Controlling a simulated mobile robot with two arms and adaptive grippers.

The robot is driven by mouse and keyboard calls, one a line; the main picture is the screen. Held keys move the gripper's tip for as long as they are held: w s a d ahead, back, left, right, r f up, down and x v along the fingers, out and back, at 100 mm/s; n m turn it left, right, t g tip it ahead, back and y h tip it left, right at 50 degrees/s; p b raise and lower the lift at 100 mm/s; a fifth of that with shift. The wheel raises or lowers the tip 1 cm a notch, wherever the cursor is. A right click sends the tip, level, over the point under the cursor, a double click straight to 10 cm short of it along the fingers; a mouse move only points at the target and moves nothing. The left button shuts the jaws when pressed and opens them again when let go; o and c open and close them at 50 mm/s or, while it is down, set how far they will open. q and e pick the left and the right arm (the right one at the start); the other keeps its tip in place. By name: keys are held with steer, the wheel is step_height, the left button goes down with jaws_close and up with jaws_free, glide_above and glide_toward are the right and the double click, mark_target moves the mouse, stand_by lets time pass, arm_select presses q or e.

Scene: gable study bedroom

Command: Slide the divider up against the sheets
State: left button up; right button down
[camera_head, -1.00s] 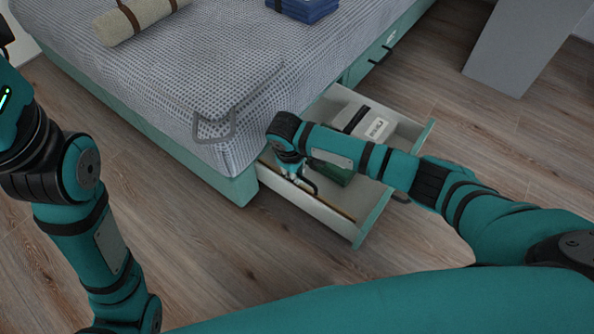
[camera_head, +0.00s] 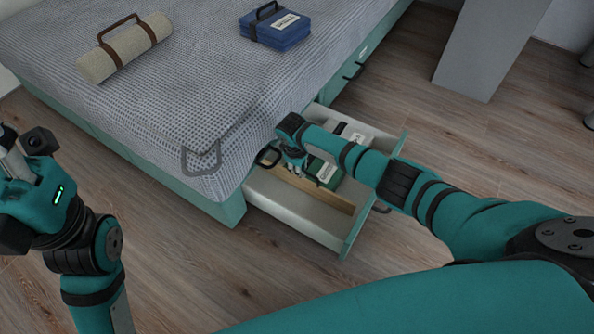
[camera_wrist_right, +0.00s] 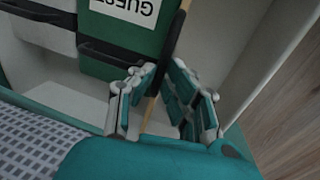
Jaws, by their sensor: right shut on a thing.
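The divider (camera_head: 318,196) is a thin upright wooden board across the open drawer (camera_head: 293,222). My right gripper (camera_head: 296,168) is shut on its bed-side end; in the wrist view the fingers (camera_wrist_right: 160,108) stand on both sides of the board (camera_wrist_right: 178,28). A green folded sheet pack (camera_head: 324,173), labelled GUEST in the wrist view (camera_wrist_right: 118,45), lies close along the divider's far side. I cannot tell whether they touch. A white-grey pack (camera_head: 355,136) lies behind it, partly hidden by my right arm. My left gripper (camera_head: 14,160) is at the left edge, its fingers unclear.
The bed (camera_head: 200,85) overhangs the drawer's inner end. A rolled beige blanket (camera_head: 125,48) and blue folded pack (camera_head: 276,30) lie on top. The drawer's near compartment is empty; the floor in front is clear.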

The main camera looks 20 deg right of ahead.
steer(key=c, duration=1.4)
jaws_free()
steer(key=r, duration=0.4)
steer(key=s+a+r, duration=0.1)
steer(key=r, duration=0.3)
steer(key=a+r, duration=0.1)
steer(key=r, duration=0.2)
steer(key=shift+s+r, duration=0.25)
steer(key=shift+r, duration=0.15)
